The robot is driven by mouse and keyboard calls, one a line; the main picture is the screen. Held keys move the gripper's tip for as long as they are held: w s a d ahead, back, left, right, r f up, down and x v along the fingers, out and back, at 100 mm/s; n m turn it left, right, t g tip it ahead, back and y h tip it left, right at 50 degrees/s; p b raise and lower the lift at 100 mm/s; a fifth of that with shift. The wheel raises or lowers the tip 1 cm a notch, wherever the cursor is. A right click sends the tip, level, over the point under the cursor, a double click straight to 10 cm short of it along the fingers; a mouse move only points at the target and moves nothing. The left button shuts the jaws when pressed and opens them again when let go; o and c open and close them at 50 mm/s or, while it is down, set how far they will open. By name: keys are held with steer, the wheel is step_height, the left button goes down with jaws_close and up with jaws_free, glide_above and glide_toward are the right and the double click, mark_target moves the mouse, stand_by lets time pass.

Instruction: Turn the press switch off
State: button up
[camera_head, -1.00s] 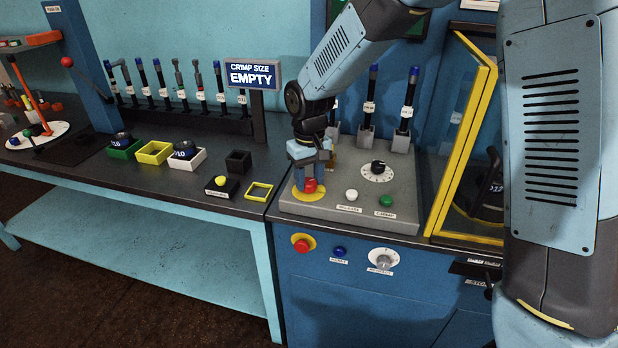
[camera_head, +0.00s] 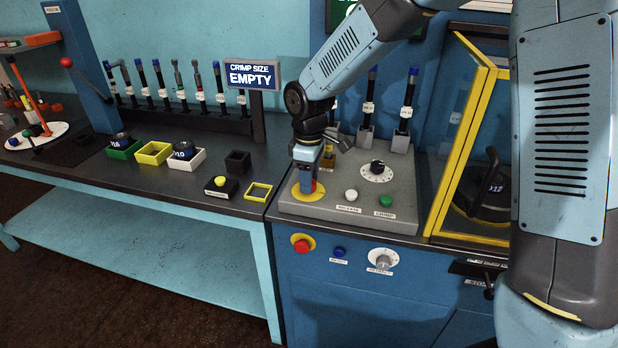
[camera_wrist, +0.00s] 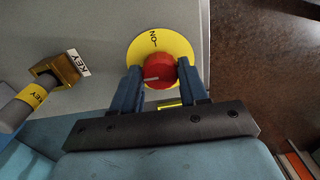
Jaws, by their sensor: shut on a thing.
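The press switch is a red knob (camera_wrist: 160,71) on a round yellow plate (camera_wrist: 152,42) marked "NO-" as it reads in the wrist view. It sits on the left of the grey sloped panel (camera_head: 330,208). My gripper (camera_wrist: 160,80) has one finger on each side of the red knob and is shut on it. The white line on the knob points toward the left finger. In the head view my gripper (camera_head: 309,187) stands over the yellow plate (camera_head: 322,192) and hides most of the knob.
A key (camera_wrist: 28,98) with a yellow tag sits in a brass lock beside my gripper. A black dial (camera_head: 377,167), a white button (camera_head: 351,195) and a green button (camera_head: 386,200) are to the right. A yellow-framed guard (camera_head: 466,135) stands farther right. The sign (camera_head: 252,76) reads "CRIMP SIZE EMPTY".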

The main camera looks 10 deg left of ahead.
steer(key=shift+n, duration=0.3)
steer(key=o, duration=1.1)
steer(key=shift+c, duration=0.2)
step_height(320, 180, up, 14)
steer(key=shift+f, duration=0.15)
steer(key=shift+d, duration=0.1)
